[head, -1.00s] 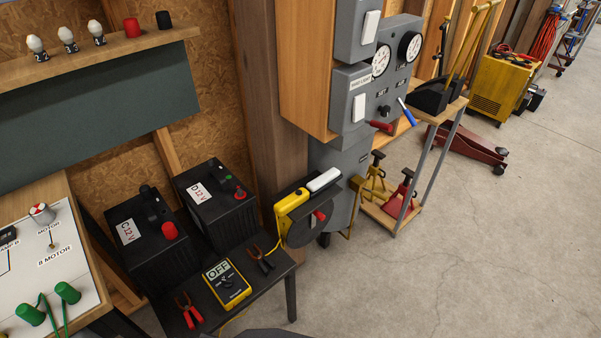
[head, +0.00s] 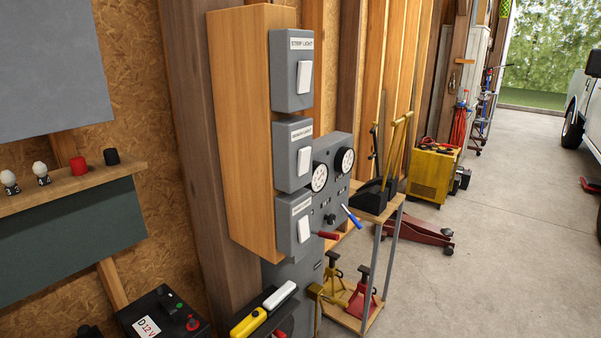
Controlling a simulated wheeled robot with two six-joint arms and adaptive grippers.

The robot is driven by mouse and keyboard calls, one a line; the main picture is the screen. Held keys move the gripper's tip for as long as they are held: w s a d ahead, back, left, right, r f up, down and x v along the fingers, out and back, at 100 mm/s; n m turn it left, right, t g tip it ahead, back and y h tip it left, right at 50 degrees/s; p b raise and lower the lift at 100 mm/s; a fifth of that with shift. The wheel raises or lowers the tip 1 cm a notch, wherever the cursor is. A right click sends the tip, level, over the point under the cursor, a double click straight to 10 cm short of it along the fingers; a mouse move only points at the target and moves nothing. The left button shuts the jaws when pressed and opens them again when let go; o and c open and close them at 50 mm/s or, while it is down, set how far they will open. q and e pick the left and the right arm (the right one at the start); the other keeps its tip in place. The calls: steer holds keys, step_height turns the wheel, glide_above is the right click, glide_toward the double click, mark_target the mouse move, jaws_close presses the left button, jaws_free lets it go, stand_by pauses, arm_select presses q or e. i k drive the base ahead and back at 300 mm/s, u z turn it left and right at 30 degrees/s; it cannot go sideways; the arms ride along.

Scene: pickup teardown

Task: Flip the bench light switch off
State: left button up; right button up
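Three grey switch boxes are stacked on the side of a wooden post. The top box (head: 291,70) is labelled STRIP LIGHT. The middle box (head: 292,153) has a small label that seems to read BENCH LIGHT, with a white rocker switch (head: 304,160). The bottom box (head: 294,222) has a label too small to read surely, and its own white rocker (head: 303,229). I cannot tell whether the rockers are on or off. Neither of my grippers is in view.
A grey gauge panel (head: 330,180) with red and blue levers stands right of the boxes. Below are a black battery (head: 165,315) and a yellow tool (head: 248,322). A stand with jack stands (head: 362,300) is at the right. Concrete floor (head: 480,280) is open further right.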

mark_target(303, 154)
steer(key=z, duration=0.55)
steer(key=k, duration=1.35)
steer(key=z, duration=1)
steer(key=i, duration=1.45)
steer(key=u, duration=0.75)
steer(key=i, duration=0.3)
steer(key=u, duration=0.2)
